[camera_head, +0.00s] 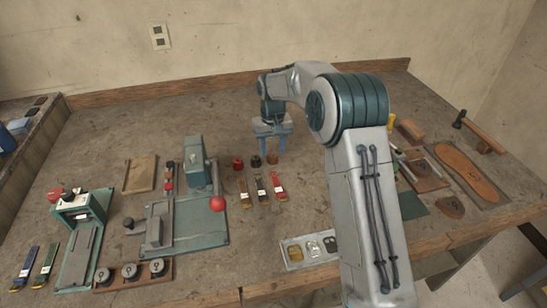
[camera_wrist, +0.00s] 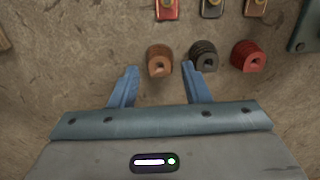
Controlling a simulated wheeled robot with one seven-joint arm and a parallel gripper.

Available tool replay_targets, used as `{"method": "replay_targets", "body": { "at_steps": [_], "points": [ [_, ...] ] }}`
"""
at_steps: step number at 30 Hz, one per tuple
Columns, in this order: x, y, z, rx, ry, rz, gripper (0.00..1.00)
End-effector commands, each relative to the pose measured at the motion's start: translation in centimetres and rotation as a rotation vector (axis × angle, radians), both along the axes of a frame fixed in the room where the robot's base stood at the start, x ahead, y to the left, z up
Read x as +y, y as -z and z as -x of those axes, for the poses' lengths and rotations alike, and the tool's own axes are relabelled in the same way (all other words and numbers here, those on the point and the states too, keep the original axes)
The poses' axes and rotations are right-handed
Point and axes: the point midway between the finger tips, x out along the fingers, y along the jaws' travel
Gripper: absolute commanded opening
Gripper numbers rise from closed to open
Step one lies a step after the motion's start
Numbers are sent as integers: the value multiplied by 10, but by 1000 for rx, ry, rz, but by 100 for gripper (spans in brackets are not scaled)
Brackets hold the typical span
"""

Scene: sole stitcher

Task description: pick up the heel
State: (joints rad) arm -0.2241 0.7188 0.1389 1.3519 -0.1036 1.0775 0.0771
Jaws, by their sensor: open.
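Three small ribbed, rounded pieces that look like heels stand in a row on the bench: a brown one (camera_head: 272,159), a black one (camera_head: 255,161) and a red one (camera_head: 238,163). In the wrist view the brown piece (camera_wrist: 159,61) lies just beyond my fingertips, between their lines. The black piece (camera_wrist: 204,56) is close by the right fingertip, and the red piece (camera_wrist: 248,56) is farther right. My gripper (camera_head: 271,147) is open and empty, pointing down near the brown piece; it also shows in the wrist view (camera_wrist: 160,72). I cannot tell its exact height.
Several tagged strips (camera_head: 262,189) lie in front of the row. A green press (camera_head: 197,165) with a red knob stands to the left. A metal tray (camera_head: 296,264) sits at the front edge. A sole board (camera_head: 466,172) lies at right. Bench behind the row is clear.

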Motion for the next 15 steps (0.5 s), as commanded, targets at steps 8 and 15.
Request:
{"method": "replay_targets", "body": {
  "at_steps": [8, 15],
  "points": [
    [0, 30, -1, 1, 0, 0, 43],
    [0, 31, -1, 0, 0, 0, 37]
  ]
}}
